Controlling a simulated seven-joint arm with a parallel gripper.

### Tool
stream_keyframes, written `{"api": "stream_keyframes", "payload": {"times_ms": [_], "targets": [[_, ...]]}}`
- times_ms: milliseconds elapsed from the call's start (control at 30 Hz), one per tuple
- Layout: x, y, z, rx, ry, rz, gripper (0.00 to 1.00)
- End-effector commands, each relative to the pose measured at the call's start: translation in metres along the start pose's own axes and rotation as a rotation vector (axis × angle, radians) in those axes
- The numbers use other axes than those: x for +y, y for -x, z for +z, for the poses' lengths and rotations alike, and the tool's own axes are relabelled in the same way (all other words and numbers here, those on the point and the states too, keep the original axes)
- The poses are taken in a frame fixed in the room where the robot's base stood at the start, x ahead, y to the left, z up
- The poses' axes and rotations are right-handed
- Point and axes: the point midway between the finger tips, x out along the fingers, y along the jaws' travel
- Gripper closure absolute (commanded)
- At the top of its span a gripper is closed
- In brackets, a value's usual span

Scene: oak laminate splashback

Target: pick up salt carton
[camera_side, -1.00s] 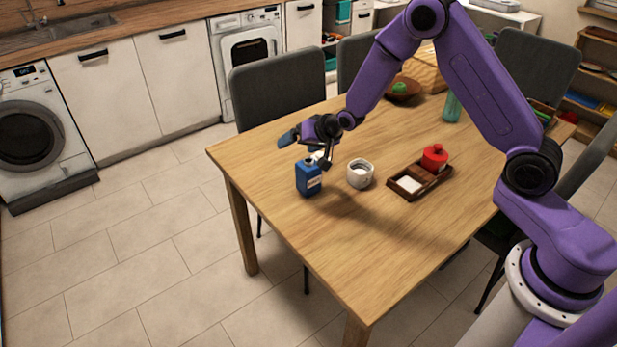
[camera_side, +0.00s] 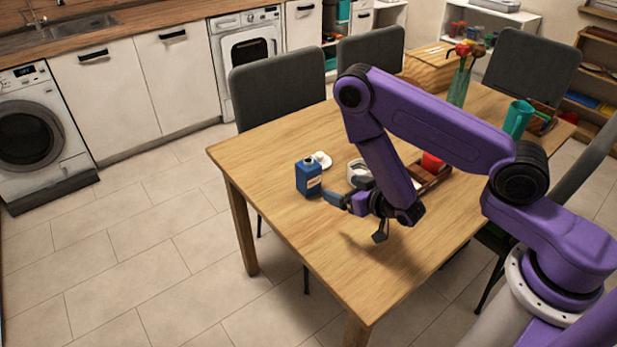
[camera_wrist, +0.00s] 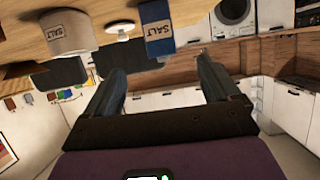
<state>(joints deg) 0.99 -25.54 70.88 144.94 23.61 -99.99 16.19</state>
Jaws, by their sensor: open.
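In the wrist view the salt carton (camera_wrist: 157,28) appears upside down at the top, beyond the fingertips and nearer the right finger. My gripper (camera_side: 336,199) is just right of the carton in the side view, low over the table and pointing toward it. In the wrist view my gripper (camera_wrist: 160,64) is open, with nothing between its fingers. Whether a finger touches the carton cannot be told.
A pale mug (camera_side: 357,170), lettered SALT in the wrist view (camera_wrist: 70,32), stands right of the carton, partly behind my arm. A small white object (camera_side: 321,159) lies behind the carton. A wooden tray (camera_side: 437,179) with a red item is farther right. The table's front left is clear.

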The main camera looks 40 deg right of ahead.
Motion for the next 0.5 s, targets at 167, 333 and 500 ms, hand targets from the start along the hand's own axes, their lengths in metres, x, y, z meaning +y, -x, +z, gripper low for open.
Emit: {"api": "stream_keyframes", "payload": {"times_ms": [167,333,500], "targets": [[0.001,-0.009,0.001,0.008,0.027,0.005,0.11],[0.001,-0.038,0.0,0.009,0.024,0.005,0.11],[0.002,-0.066,0.0,0.008,0.023,0.004,0.11]]}}
